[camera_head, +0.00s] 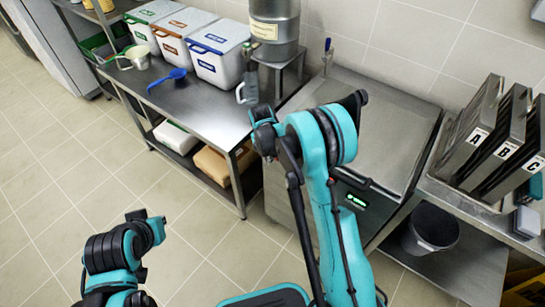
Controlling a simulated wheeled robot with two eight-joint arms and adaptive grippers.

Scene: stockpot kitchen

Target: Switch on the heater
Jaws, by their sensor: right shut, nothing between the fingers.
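The stainless floor-standing unit with the flat steel top (376,124) stands in the middle right and appears to be the heater. Its dark front panel (367,198) carries a small lit green display (355,200); my right arm crosses in front of the unit and hides part of it. My right gripper (262,122) is shut and empty, left of the unit in the picture and in front of the bench end. My left arm is folded at the lower left, over the floor, and its jaws cannot be made out. No separate switch can be told apart.
A steel bench (190,104) at the left holds lidded white bins (216,66), a blue scoop (172,76) and a grey jug (246,88). A labelled steel pot (274,30) stands behind. Upright lettered panels (480,130) and a dark bucket (432,228) are right. Floor at lower left is mostly clear.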

